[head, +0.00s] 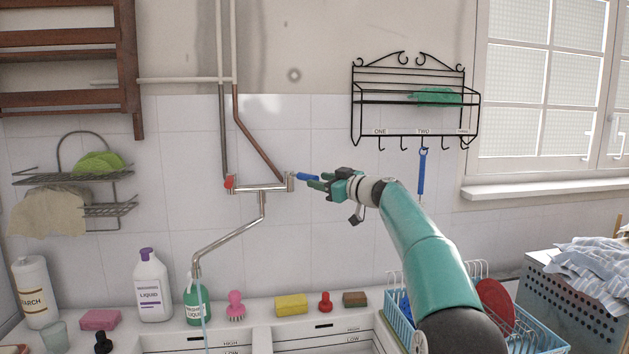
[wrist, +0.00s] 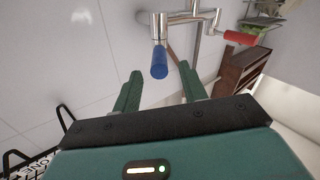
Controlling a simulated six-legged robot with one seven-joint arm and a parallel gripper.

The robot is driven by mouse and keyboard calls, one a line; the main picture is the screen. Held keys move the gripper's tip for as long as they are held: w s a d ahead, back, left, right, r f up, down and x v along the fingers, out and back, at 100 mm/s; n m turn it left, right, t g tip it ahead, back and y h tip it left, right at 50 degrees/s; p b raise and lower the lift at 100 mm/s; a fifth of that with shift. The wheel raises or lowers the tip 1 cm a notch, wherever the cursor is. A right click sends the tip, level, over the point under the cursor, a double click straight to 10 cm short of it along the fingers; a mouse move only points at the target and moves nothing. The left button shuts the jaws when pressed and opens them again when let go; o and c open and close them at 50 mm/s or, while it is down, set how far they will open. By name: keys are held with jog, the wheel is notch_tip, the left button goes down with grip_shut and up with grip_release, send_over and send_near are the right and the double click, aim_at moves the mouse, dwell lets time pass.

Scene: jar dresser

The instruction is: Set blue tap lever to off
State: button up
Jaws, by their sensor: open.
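The blue tap lever (head: 306,177) sticks out to the right, nearly level, from the right end of the metal wall tap (head: 262,188). In the wrist view the blue lever (wrist: 159,64) points toward my gripper. My gripper (head: 320,183) is open just right of the lever. In the wrist view its two fingers (wrist: 159,78) lie either side of the lever's line, with a gap on both sides. I cannot tell whether the lever's tip is between the fingertips. A thin pale-blue stream (head: 204,315) falls below the spout (head: 225,240).
A red lever (head: 229,183) is at the tap's left end. Pipes (head: 257,135) run up the wall above. A black wire rack (head: 410,98) with hooks and a hanging blue item (head: 422,172) is to the right. Bottles and sponges line the sink's back edge below.

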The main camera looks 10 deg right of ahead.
aim_at(302, 176)
jog(key=shift+x, duration=1.65)
grip_shut()
